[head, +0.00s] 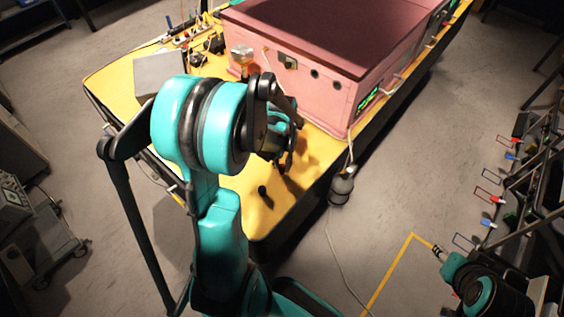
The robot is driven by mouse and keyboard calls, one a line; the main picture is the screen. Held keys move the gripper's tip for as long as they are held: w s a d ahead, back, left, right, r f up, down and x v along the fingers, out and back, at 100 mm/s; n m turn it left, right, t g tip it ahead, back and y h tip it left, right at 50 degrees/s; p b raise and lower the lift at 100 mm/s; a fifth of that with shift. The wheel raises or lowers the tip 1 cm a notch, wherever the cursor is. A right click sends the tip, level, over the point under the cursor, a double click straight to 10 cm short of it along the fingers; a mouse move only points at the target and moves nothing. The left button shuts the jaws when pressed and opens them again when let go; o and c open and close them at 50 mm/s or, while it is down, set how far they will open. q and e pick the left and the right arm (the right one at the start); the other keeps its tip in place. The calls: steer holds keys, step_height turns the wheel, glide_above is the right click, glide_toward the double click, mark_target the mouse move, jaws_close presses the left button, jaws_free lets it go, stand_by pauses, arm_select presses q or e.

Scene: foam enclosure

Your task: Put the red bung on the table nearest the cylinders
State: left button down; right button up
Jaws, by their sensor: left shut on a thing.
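My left gripper (284,152) is above the yellow table (225,206), in front of the pink box. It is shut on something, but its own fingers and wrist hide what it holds. I cannot make out a red bung on the table. A small black knob-like object (263,190) stands on the table's near part, below the gripper. I cannot clearly pick out the cylinders. My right gripper (438,251) is small at the lower right, over the floor, apart from the table; its jaws are unclear.
The pink foam box (310,98) covers the table's far right. A grey box (160,72) and small clutter (205,45) lie at the back left. A dark round vessel (341,187) is beside the right edge. A rack (515,190) with red-ended items stands at right.

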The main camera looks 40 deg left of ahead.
mark_target(282, 167)
arm_select(q)
steer(key=shift+f+b, duration=0.5)
steer(key=shift+f, duration=0.05)
steer(key=c, duration=1.3)
jaws_free()
step_height(282, 167, up, 12)
steer(key=s+d+f+m+t+b, duration=0.1)
steer(key=s+d+t+b, duration=0.1)
steer(key=d, duration=0.3)
steer(key=s+d+f+m+t+b, duration=0.1)
steer(key=s+d+f+t+b, duration=0.1)
steer(key=d+b, duration=0.1)
steer(key=s+d+f+m+t+b, duration=0.1)
steer(key=s+d+f+t+b, duration=0.1)
steer(key=d, duration=0.4)
steer(key=shift+s+d+m+t+b, duration=0.35)
steer(key=shift+t+b, duration=0.1)
steer(key=shift+t, duration=0.15)
